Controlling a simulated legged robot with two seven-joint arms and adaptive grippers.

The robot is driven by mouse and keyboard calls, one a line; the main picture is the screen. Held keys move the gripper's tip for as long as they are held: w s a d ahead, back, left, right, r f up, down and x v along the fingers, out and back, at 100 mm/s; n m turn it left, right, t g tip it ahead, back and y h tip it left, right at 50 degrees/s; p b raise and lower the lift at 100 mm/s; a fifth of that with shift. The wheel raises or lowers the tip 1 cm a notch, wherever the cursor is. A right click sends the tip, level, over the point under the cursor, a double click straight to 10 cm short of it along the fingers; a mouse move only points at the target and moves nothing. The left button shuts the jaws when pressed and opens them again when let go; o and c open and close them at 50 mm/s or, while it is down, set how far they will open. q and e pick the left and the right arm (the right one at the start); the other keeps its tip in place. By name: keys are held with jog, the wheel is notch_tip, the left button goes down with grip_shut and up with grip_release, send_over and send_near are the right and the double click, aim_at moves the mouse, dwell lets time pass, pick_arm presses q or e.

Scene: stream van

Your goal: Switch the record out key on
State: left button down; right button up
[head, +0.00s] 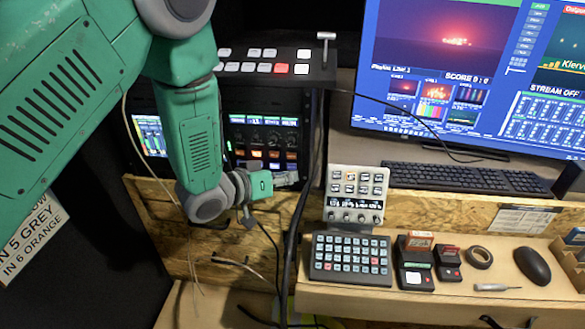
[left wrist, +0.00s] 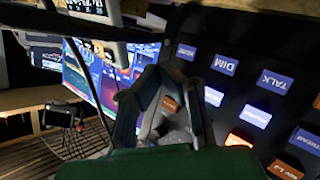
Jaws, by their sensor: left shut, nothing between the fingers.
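My left gripper (head: 287,178) reaches in from the left, shut and empty, in front of the lower part of a black rack panel (head: 265,128). The panel has small screens, knobs and lit keys. In the left wrist view the gripper's dark fingers (left wrist: 166,78) are in front of the key panel. Blue keys there read TALK (left wrist: 274,82), DIM (left wrist: 224,65) and STREAM (left wrist: 308,140). Orange keys (left wrist: 239,141) are lit nearby, one behind the fingers and one cut by the lower edge (left wrist: 285,170). I cannot read a record out label. My right gripper is not in view.
A switcher panel (head: 265,62) with a lever stands above the rack. A grey control box (head: 356,195), a keypad (head: 350,259), a keyboard (head: 470,180) and a mouse (head: 532,266) are to the right. Loose cables hang near my gripper.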

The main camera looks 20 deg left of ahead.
pick_arm(q)
jog(key=shift+w, duration=0.1)
dwell(0.4)
jog(key=shift+w+a+r, duration=0.1)
jog(key=shift+w, duration=0.2)
jog(key=shift+w, duration=0.2)
dwell(0.5)
jog(key=shift+s+p, duration=0.45)
jog(key=shift+s, duration=0.25)
jog(key=s+d, duration=0.1)
jog(key=s, duration=0.4)
jog(key=shift+s+d+p, duration=0.35)
jog(key=shift+s, duration=0.05)
